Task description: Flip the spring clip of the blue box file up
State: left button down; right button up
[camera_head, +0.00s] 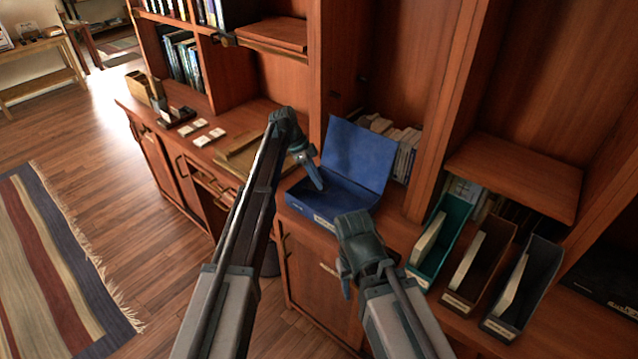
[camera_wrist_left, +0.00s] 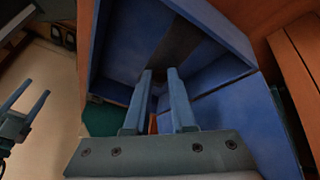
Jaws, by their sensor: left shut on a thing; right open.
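The blue box file (camera_head: 358,158) stands on the counter with its lid raised; it also shows in the left wrist view (camera_wrist_left: 122,48). My left gripper (camera_head: 317,180) reaches down into the open box. In the left wrist view its two fingers (camera_wrist_left: 160,74) are close together inside the box, shut on the spring clip, which is mostly hidden between them. I cannot make out the clip's angle. My right gripper (camera_head: 347,285) is open and empty in front of the counter edge, apart from the box; it also shows in the left wrist view (camera_wrist_left: 22,108).
A teal file holder (camera_head: 437,243), a brown one (camera_head: 478,265) and a dark grey one (camera_head: 522,287) stand right of the box. Books (camera_head: 405,150) stand behind the lid. A wooden tray (camera_head: 240,150) and small cards (camera_head: 209,134) lie left.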

pick_arm(q)
jog(key=shift+w+a+r, duration=0.1)
dwell(0.3)
jog(key=c, duration=0.7)
grip_release()
jog(key=shift+c, duration=0.2)
jog(key=shift+r, duration=0.1)
jog(key=p+v, duration=1.1)
jog(key=v, duration=0.2)
jog(key=shift+w+a+r+p, duration=0.15)
jog(key=shift+w+a+p, duration=0.05)
jog(key=shift+a+p, duration=0.2)
jog(key=s+d+f+t+y, duration=0.2)
jog(key=s+d+y, duration=0.3)
jog(key=d, duration=0.3)
jog(key=shift+s+d+t+p, duration=0.3)
jog(key=shift+s+t, duration=0.25)
jog(key=shift+t, duration=0.35)
